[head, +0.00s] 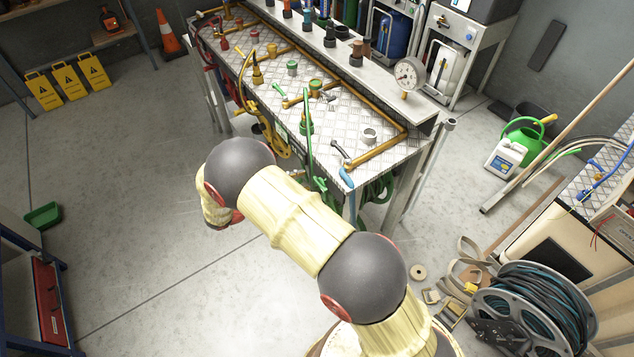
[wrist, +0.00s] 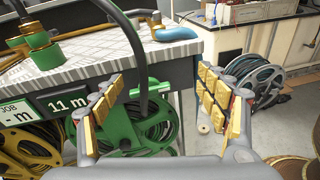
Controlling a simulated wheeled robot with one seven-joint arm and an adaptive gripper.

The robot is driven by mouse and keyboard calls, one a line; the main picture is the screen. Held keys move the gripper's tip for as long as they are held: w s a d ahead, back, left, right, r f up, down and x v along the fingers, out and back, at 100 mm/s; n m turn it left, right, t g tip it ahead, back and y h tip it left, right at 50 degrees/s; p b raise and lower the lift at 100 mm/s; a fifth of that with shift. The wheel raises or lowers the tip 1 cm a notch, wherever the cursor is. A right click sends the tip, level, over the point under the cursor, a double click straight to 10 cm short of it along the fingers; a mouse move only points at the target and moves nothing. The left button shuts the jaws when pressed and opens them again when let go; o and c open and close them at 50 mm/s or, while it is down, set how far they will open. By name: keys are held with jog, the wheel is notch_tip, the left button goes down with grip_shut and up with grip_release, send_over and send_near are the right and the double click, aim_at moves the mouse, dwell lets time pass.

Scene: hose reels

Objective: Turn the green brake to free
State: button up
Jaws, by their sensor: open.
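A green hose reel (wrist: 128,128) hangs under the bench's front edge in the wrist view, partly covered by my left finger. I cannot single out the brake on the reel. My gripper (wrist: 160,112) is open and empty, with its two padded fingers wide apart and the reel behind and between them. I cannot tell how far it is from the reel. In the head view my arm hides the gripper. A green-collared fitting with a dark hose (wrist: 46,50) stands on the bench top.
The tread-plate bench (head: 345,105) carries brass pipes, valves and a gauge (head: 409,73). A yellow reel (wrist: 30,148) hangs left of the green one, under a sign reading 11 m. A large reel (head: 530,310) stands at lower right. The floor to the left is mostly clear.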

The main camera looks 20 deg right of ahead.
aim_at(318, 184)
notch_tip(318, 184, down, 4)
jog(key=a+f+n+t+h, duration=0.1)
jog(key=a+n+t, duration=0.1)
jog(key=n+t, duration=0.1)
jog(key=x, duration=0.7)
jog(key=shift+w+d+r+b, duration=0.1)
jog(key=shift+w+r+b, duration=0.1)
jog(key=shift+w+b, duration=0.25)
jog(key=shift+c, duration=1.1)
jog(key=c, duration=0.9)
jog(key=shift+c, duration=0.2)
